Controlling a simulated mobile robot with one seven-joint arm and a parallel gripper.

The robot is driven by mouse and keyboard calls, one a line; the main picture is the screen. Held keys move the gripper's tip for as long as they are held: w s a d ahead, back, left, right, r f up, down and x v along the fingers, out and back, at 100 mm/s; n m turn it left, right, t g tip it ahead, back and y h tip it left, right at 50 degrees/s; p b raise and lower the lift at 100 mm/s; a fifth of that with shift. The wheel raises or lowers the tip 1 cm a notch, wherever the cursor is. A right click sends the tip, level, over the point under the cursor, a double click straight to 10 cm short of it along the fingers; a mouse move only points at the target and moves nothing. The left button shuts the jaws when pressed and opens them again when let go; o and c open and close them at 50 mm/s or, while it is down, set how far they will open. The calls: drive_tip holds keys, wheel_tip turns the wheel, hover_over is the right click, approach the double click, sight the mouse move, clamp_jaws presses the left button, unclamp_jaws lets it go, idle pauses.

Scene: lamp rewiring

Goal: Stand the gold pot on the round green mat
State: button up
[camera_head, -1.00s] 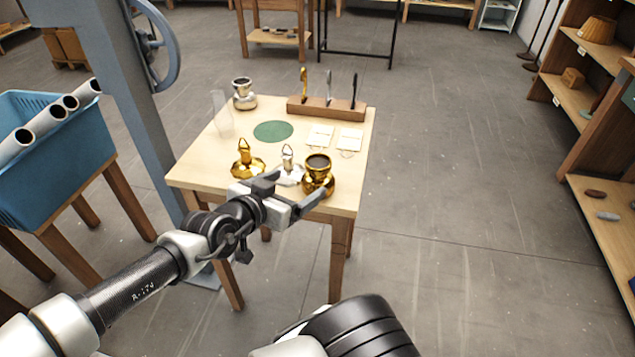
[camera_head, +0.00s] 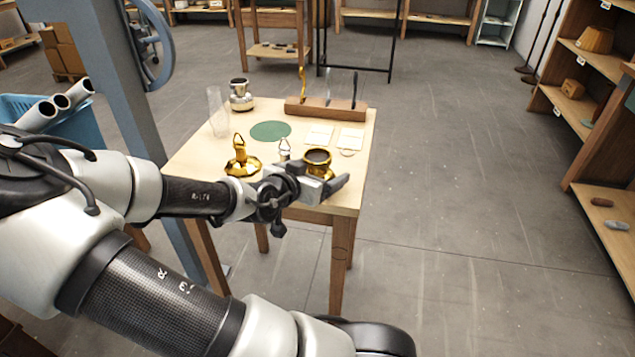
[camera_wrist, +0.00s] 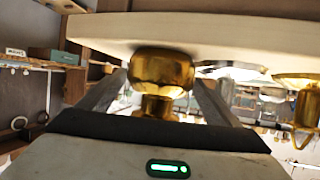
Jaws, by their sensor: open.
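The gold pot (camera_head: 317,157) stands upright near the front right of the light wooden table (camera_head: 352,185); my gripper hides its lower part in the head view. My gripper (camera_head: 335,184) is open at the table's front edge, close to the pot. In the wrist view, which shows the scene upside down, the pot (camera_wrist: 160,68) appears between the two open fingertips (camera_wrist: 158,85). I cannot tell whether either finger touches it. The round green mat (camera_head: 270,131) lies flat and bare at the table's middle, behind and left of the pot.
A gold lamp piece (camera_head: 241,163) and a silver piece (camera_head: 285,151) stand left of the pot. A silver pot (camera_head: 241,96) and a clear glass tube (camera_head: 217,112) stand at the back left. A wooden tool rack (camera_head: 326,108) and white cards (camera_head: 319,136) lie behind the pot.

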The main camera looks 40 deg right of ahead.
drive_tip(key=shift+x, duration=1.45)
drive_tip(key=shift+s+a, duration=0.1)
drive_tip(key=c, duration=1.5)
